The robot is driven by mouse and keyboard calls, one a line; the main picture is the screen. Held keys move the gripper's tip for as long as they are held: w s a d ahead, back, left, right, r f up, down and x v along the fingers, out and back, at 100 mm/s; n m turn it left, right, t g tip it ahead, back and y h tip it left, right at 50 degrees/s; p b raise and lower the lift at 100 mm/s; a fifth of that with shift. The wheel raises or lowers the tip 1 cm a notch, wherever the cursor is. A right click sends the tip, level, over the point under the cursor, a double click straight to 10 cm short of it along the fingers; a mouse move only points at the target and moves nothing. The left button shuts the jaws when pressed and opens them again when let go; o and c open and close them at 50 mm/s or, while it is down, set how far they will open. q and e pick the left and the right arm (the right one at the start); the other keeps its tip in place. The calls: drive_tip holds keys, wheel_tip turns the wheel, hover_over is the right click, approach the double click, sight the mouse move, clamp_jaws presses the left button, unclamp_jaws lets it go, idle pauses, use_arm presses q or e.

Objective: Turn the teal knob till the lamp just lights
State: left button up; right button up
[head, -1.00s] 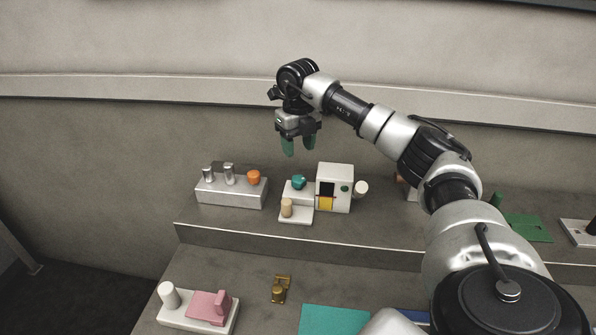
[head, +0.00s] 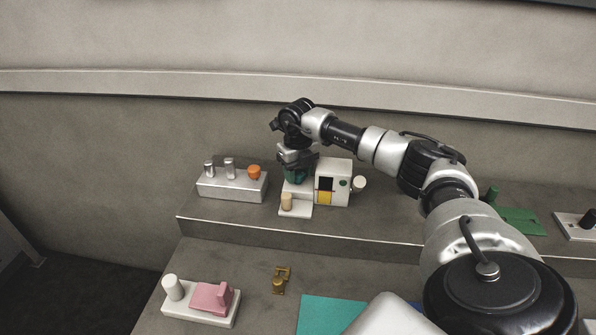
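The teal knob (head: 292,179) is on the white stepped fixture (head: 297,210) on the raised shelf, mostly covered by my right gripper. My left gripper is not in view.
A white box (head: 334,169) with a dark window and yellow panel stands close right of the knob. A grey block (head: 231,187) with two metal posts and an orange knob (head: 254,172) is to the left. On the lower level are a pink-and-white fixture (head: 213,298) and a brass piece (head: 281,280).

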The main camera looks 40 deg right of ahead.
sight(298, 173)
drive_tip(key=c, duration=0.5)
drive_tip(key=shift+r+n+b, duration=0.1)
drive_tip(key=shift+n+b, duration=0.2)
drive_tip(key=shift+n, duration=1.1)
drive_tip(key=o, duration=0.7)
drive_tip(key=shift+c, duration=0.2)
wheel_tip(298, 173, up, 11)
drive_tip(key=b, duration=0.1)
drive_tip(key=shift+b, duration=0.4)
